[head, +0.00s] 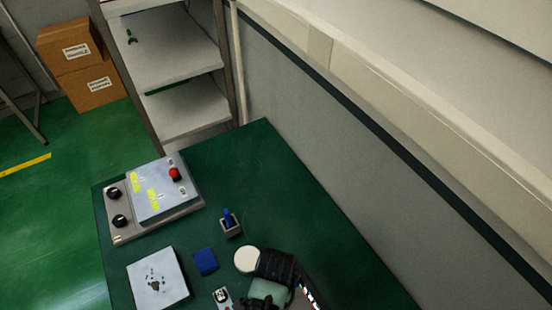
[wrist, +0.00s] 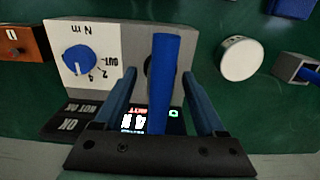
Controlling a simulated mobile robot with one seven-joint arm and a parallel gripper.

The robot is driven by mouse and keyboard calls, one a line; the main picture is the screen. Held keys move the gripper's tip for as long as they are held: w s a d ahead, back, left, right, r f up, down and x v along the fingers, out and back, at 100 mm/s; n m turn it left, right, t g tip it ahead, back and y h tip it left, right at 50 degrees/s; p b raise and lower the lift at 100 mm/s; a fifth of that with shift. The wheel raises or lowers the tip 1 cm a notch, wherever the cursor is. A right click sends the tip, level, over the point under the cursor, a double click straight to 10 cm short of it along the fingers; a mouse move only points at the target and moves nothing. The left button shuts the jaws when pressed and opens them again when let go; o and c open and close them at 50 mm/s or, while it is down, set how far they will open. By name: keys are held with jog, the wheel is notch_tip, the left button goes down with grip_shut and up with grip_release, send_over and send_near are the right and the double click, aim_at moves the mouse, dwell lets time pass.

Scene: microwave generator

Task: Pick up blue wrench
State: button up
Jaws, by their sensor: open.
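In the wrist view a blue cylindrical handle (wrist: 164,75), which looks like the blue wrench, stands at a grey device with a dial. My gripper (wrist: 158,73) is open, with one finger on each side of the handle. Gaps show between the handle and both fingers. The handle's lower end is hidden from sight. In the head view my gripper (head: 265,300) is at the bottom edge, and my arm hides most of the device and the handle there.
The device has a blue dial (wrist: 79,60) marked N m and a lit display. Beside it are a round white object (wrist: 241,59) and a grey holder (head: 231,229) with a blue piece. A control box (head: 150,200) and blue block (head: 205,261) stand on the green table (head: 290,190).

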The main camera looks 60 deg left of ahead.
jog(key=shift+f, duration=0.25)
grip_shut()
jog(key=shift+r, duration=0.1)
dwell(0.3)
